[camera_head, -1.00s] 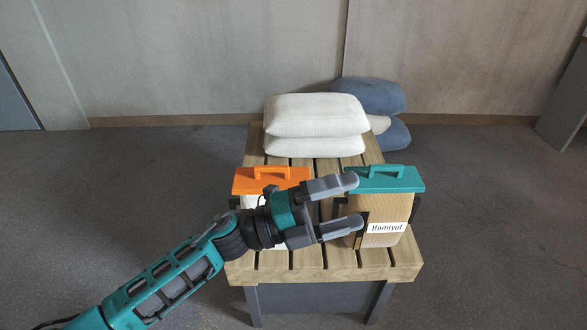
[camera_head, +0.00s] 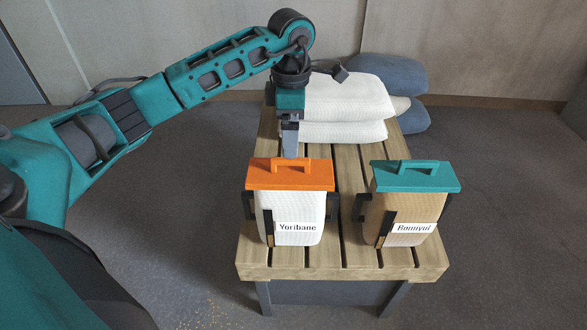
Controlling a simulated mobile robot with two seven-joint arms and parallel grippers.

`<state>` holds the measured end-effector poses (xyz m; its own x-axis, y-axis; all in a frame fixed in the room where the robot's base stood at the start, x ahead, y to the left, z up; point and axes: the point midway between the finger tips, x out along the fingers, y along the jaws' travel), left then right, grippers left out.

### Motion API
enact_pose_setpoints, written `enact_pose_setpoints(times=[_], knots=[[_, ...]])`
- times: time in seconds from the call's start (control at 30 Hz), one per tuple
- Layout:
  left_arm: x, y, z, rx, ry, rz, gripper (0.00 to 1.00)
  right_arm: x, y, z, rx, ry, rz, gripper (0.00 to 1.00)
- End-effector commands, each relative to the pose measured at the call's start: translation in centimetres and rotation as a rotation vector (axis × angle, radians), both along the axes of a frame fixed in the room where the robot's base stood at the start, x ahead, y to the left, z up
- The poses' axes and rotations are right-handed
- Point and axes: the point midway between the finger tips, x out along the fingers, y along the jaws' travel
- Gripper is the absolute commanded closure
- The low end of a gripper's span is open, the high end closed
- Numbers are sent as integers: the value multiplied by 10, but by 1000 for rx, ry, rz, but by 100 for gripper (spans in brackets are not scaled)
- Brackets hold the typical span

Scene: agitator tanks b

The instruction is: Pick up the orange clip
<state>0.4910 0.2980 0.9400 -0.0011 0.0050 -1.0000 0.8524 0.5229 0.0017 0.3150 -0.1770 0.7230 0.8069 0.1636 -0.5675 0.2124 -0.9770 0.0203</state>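The orange clip (camera_head: 289,178) sits across the top of a white bag (camera_head: 293,210) labelled "Yoribane" on the slatted wooden table (camera_head: 343,264). My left gripper (camera_head: 290,151) points down at the middle of the clip's upper edge. Only one grey finger shows clearly, so its opening is hidden. My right gripper is not in view.
A teal clip (camera_head: 415,180) with a handle tops a brown bag (camera_head: 408,210) to the right. Dark brackets stand beside both bags. A stack of white sacks (camera_head: 350,100) lies behind, with blue sacks (camera_head: 390,78) at the back right.

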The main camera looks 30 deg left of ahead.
Motion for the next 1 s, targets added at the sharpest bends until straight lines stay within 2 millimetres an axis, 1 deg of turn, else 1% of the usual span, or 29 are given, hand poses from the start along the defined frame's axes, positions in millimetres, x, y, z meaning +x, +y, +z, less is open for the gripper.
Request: enact_pose_setpoints(times=[0.03, 0.13, 0.2, 0.43, 0.6, 0.7, 0.8, 1.0], knots=[[-1, 0, -12, -1, 4, 0, 0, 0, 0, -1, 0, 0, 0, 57], [-1, -1, -29, -3, 3, 0, 0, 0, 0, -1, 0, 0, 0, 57], [0, -1, -38, -4, 2, 1, 0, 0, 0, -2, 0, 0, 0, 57], [0, 0, -56, -3, 2, 0, 0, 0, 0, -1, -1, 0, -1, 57], [-1, 3, -82, -7, 3, 1, 0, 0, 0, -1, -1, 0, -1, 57], [-1, 3, -94, -6, 1, 1, 0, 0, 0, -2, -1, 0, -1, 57], [0, 3, -99, -5, -1, 0, 0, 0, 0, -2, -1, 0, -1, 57], [0, 3, -100, -5, -2, -1, 0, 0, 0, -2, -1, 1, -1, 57]])
